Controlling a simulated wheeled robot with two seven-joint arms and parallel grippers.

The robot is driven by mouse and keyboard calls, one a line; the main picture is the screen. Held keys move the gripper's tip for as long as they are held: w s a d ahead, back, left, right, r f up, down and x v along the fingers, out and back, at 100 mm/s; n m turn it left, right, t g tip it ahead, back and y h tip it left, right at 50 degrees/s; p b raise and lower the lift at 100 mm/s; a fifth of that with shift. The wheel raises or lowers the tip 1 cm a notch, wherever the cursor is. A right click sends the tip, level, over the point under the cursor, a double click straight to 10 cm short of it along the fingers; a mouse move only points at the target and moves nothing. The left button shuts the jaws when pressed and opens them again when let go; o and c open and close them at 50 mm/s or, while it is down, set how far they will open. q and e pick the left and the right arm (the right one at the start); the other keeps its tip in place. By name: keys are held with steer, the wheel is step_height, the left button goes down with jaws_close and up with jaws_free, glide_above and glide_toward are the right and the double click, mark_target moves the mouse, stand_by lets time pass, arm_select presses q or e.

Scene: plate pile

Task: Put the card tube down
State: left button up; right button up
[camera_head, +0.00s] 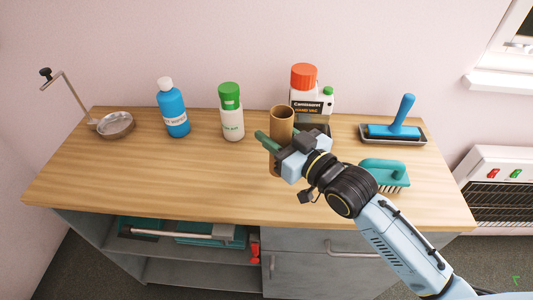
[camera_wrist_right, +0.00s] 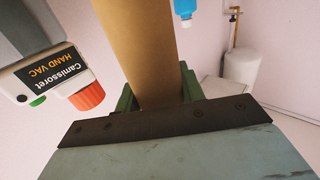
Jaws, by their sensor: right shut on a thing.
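The brown card tube (camera_head: 282,119) stands upright over the middle of the wooden worktop in the head view. My right gripper (camera_head: 268,139) is shut on it, with the green fingers on either side of the tube. In the right wrist view the tube (camera_wrist_right: 144,55) rises between the two green fingers (camera_wrist_right: 158,93). The gripper hides the tube's middle in the head view, and I cannot tell whether its lower end touches the worktop (camera_head: 190,175). My left gripper is in neither view.
A hand vac (camera_head: 313,102) stands close behind the tube. A green-capped bottle (camera_head: 231,116) and a blue bottle (camera_head: 173,113) stand left, and a metal dish (camera_head: 115,125) farther left. A teal brush (camera_head: 382,172) and a blue roller (camera_head: 393,131) lie right. The front left worktop is clear.

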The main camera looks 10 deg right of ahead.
steer(key=shift+f+b, duration=0.45)
steer(key=shift+f, duration=2.25)
steer(key=shift+f, duration=0.2)
steer(key=o, duration=0.9)
steer(key=shift+o, duration=0.2)
steer(key=shift+r, duration=0.15)
steer(key=shift+s+d, duration=0.1)
steer(key=shift+s, duration=0.05)
steer(key=v, duration=1.1)
steer(key=shift+s, duration=0.3)
steer(key=shift+d+r, duration=0.1)
